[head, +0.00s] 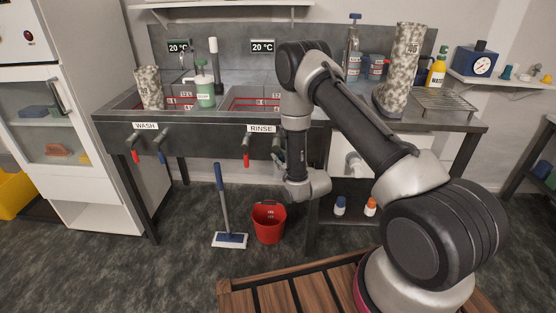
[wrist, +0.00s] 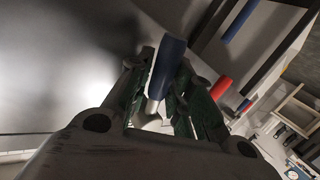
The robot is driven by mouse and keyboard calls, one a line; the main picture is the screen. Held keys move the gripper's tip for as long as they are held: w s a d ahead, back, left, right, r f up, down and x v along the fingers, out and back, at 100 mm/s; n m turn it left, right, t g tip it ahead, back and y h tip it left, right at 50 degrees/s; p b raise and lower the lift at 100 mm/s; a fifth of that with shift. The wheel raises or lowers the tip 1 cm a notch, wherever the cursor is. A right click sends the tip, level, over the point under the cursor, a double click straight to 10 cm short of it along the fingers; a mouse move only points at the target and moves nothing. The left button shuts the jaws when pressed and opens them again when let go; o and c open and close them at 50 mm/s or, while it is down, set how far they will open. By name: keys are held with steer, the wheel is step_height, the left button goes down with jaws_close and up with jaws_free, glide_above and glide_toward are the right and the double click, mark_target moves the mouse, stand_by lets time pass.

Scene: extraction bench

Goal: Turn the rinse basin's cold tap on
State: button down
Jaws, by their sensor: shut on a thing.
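The rinse basin (head: 258,98) is marked by a RINSE label (head: 261,128) on the bench front. Its red tap lever (head: 246,160) hangs below, left of my gripper (head: 279,158). In the wrist view, my gripper (wrist: 163,95) has its green fingers closed around a blue tap lever (wrist: 170,55), whose blue end sticks out past the fingers. In the head view this blue lever is hidden behind my gripper and arm. The red lever also shows in the wrist view (wrist: 220,88), apart from the fingers. The spout and any water flow cannot be made out.
The wash basin's red (head: 135,156) and blue (head: 161,157) levers hang further left. A mop (head: 224,200) and a red bucket (head: 268,222) stand on the floor below. A bench leg (head: 246,144) is nearby. A drying rack (head: 445,101) is right.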

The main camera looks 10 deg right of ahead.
steer(key=shift+s+d+r+n+g+h, duration=0.2)
steer(key=shift+d+r+n+g+h, duration=0.25)
steer(key=shift+n, duration=0.45)
steer(key=shift+s+d+r+n+g+h, duration=0.15)
steer(key=shift+d+r+n+g+h, duration=0.35)
steer(key=shift+n+h, duration=0.4)
steer(key=shift+s+d+r+n+g+h, duration=0.1)
steer(key=shift+d+r+n+g+h, duration=0.15)
steer(key=shift+r+n+g+h, duration=0.5)
steer(key=shift+s+d+r+n+g+h, duration=0.15)
steer(key=shift+d+r+n+g+h, duration=0.25)
steer(key=shift+n+h, duration=0.6)
steer(key=c, duration=1.3)
jaws_free()
steer(key=shift+o, duration=0.2)
